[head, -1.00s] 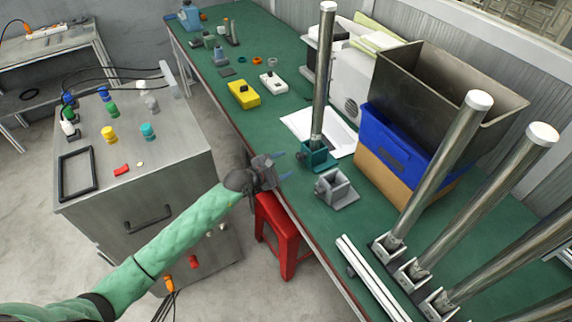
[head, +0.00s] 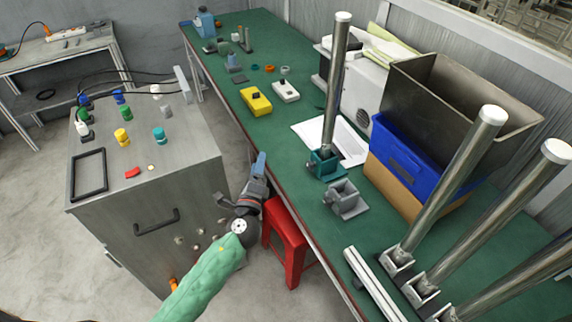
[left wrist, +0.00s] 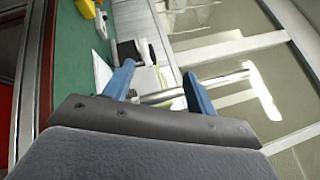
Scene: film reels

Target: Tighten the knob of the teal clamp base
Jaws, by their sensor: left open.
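The teal clamp base (head: 325,168) stands on the green bench with an upright metal pole (head: 336,85) in it. Its knob is too small to make out clearly. My left gripper (head: 260,163) is at the bench's front edge, left of the teal base and apart from it, with its blue fingers pointing away along the bench. In the left wrist view the two blue fingers (left wrist: 160,82) are spread and empty. A shiny metal pole (left wrist: 162,97) shows beyond them. My right gripper is not in view.
A grey clamp base (head: 347,203) sits just in front of the teal one. White paper (head: 305,132) lies behind it. A blue bin (head: 402,160) and more metal poles (head: 455,172) stand to the right. A red stool (head: 290,245) is below the edge.

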